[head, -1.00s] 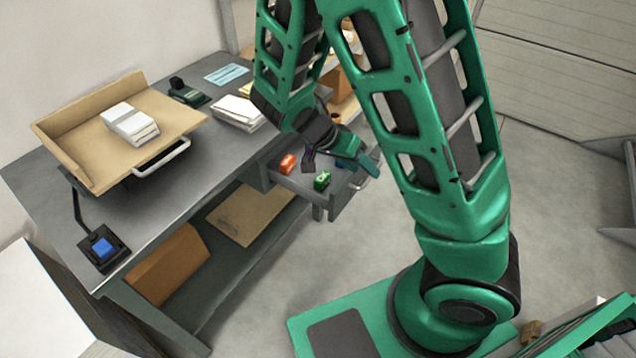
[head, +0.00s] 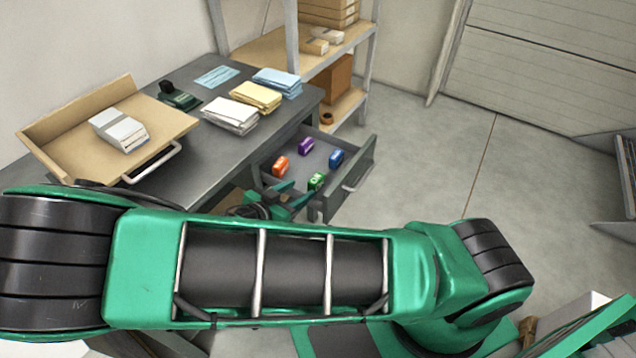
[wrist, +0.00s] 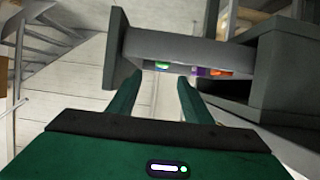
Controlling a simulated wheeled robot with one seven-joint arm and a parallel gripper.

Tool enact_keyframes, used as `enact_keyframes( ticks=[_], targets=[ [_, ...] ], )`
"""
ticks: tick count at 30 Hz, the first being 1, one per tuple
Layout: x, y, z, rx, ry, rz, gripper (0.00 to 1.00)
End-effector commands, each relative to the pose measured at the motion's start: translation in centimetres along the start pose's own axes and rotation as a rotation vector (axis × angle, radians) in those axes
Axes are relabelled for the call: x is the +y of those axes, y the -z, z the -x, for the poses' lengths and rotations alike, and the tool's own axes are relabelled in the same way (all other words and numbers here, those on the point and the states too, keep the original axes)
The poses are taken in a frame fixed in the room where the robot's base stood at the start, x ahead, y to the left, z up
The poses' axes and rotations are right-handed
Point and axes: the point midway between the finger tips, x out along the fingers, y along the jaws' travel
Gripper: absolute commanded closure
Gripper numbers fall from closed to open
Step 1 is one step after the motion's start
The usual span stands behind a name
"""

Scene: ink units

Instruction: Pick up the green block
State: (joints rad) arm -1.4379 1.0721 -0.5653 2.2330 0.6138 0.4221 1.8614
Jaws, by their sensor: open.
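The green block (head: 317,181) lies in the open drawer (head: 364,170) near its front edge in the head view. In the wrist view the green block (wrist: 162,66) shows only as a small patch over the drawer's side. My gripper (head: 284,194) is just outside the drawer, to the left of the green block and apart from it. In the wrist view my gripper (wrist: 158,88) has its two fingers spread, open and empty, pointing toward the drawer. My arm hides part of the gripper in the head view.
An orange block (head: 280,166), a purple block (head: 306,146) and a blue block (head: 336,158) also lie in the drawer. The desk (head: 190,135) holds a tan tray (head: 60,140) and paper stacks (head: 256,96). A shelf (head: 330,50) stands behind.

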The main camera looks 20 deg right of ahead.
Motion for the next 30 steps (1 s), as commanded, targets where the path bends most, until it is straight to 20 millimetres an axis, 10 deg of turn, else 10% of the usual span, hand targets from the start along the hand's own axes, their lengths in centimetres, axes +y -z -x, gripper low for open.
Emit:
enact_keyframes(
  ticks=[30],
  targets=[
    [-0.5,-0.3,-10.1,0.001,0.005,0.003,0.55]
  ],
)
